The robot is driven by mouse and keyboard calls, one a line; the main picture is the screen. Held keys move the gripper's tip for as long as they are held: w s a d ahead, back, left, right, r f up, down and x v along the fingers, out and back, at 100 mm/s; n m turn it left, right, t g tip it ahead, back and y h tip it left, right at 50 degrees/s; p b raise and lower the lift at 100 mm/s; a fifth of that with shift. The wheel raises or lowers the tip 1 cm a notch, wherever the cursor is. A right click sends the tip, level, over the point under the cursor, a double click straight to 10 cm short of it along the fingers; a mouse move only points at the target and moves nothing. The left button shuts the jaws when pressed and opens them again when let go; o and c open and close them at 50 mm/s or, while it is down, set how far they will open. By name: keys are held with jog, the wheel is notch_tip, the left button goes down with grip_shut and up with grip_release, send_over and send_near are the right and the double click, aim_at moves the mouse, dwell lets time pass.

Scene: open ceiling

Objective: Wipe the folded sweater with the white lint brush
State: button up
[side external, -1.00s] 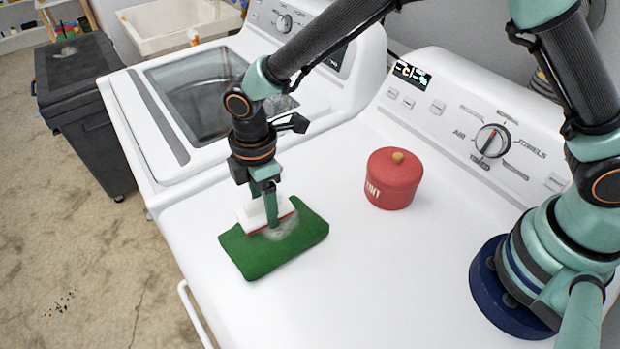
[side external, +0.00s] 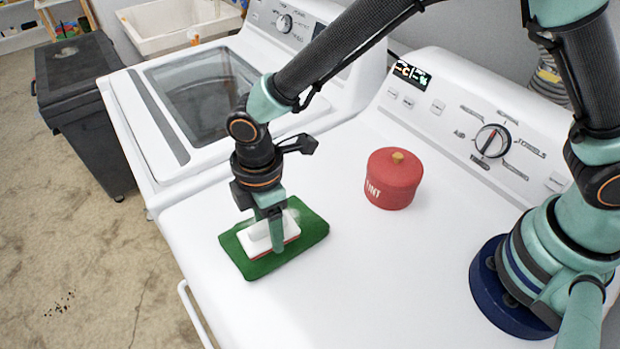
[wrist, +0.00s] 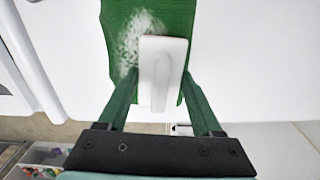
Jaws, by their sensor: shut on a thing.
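The green folded sweater (side external: 304,222) lies flat on the white dryer top, and it also shows in the wrist view (wrist: 115,15). A patch of pale lint (wrist: 140,32) lies on it, beside and beyond the brush. The white lint brush (side external: 256,243) has a red lower edge and rests on or just over the sweater's front part. In the wrist view the brush (wrist: 162,62) shows between the two green fingers. My gripper (side external: 270,235) is shut on the brush from above. The brush's underside is hidden.
The dryer's control panel (side external: 470,130) rises behind. A washer (side external: 190,110) with a glass lid stands at left. The dryer top between pot and front edge is clear.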

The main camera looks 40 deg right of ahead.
aim_at(253, 214)
jog(key=shift+w, duration=3.15)
notch_tip(253, 214, up, 8)
jog(key=shift+s, duration=0.1)
